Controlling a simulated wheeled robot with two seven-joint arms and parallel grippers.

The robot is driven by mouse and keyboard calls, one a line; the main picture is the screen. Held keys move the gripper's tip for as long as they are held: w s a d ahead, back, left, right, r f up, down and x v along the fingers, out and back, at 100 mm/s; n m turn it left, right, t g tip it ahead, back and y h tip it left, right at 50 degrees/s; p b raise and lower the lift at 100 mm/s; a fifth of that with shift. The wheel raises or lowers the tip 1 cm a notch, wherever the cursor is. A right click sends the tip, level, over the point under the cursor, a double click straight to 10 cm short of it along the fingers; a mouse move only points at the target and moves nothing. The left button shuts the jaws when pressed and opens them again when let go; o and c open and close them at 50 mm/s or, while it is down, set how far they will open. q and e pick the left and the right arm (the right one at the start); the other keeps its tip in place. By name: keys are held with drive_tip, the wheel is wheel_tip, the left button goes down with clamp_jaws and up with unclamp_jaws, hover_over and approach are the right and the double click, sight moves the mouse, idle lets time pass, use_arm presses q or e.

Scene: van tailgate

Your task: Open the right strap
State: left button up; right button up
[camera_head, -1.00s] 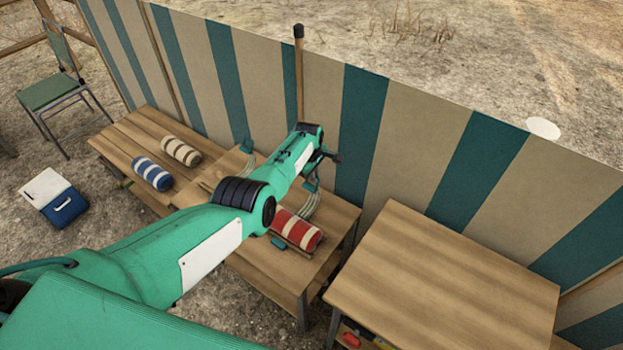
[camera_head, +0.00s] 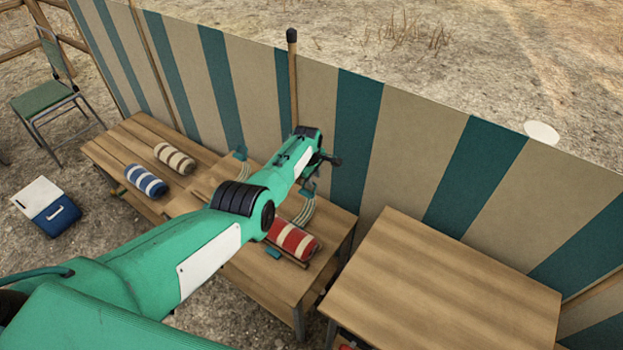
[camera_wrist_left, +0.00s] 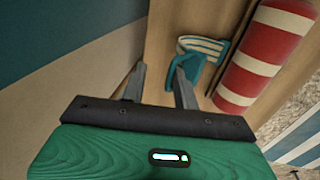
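The right strap (camera_head: 304,212) is a set of pale bands with a teal buckle, on the wooden bench beside the red-and-white roll (camera_head: 292,238). In the left wrist view, its teal buckle (camera_wrist_left: 184,76) and pale bands (camera_wrist_left: 203,46) lie just beyond my left gripper (camera_wrist_left: 158,72). The gripper's two grey fingers are apart with nothing clear between them. The right fingertip overlaps the buckle in the picture; I cannot tell if they touch. In the head view, my left arm hides part of the bench and most of the gripper. My right gripper does not show.
A striped canvas wall (camera_head: 400,150) stands close behind the bench. A bare wooden table (camera_head: 440,285) is at the right. Blue (camera_head: 146,181) and beige (camera_head: 175,158) striped rolls lie at the left end. A cooler (camera_head: 48,205) and a chair (camera_head: 45,100) stand farther left.

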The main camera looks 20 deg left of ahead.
use_arm(q)
drive_tip(key=shift+s+a, duration=0.1)
drive_tip(key=shift+s, duration=0.1)
wheel_tip(320, 180, up, 14)
drive_tip(key=s+p, duration=0.2)
drive_tip(key=p, duration=0.1)
drive_tip(key=shift+a+f, duration=0.2)
drive_tip(key=shift+a, duration=0.1)
drive_tip(key=shift+s+f, duration=0.1)
idle(0.6)
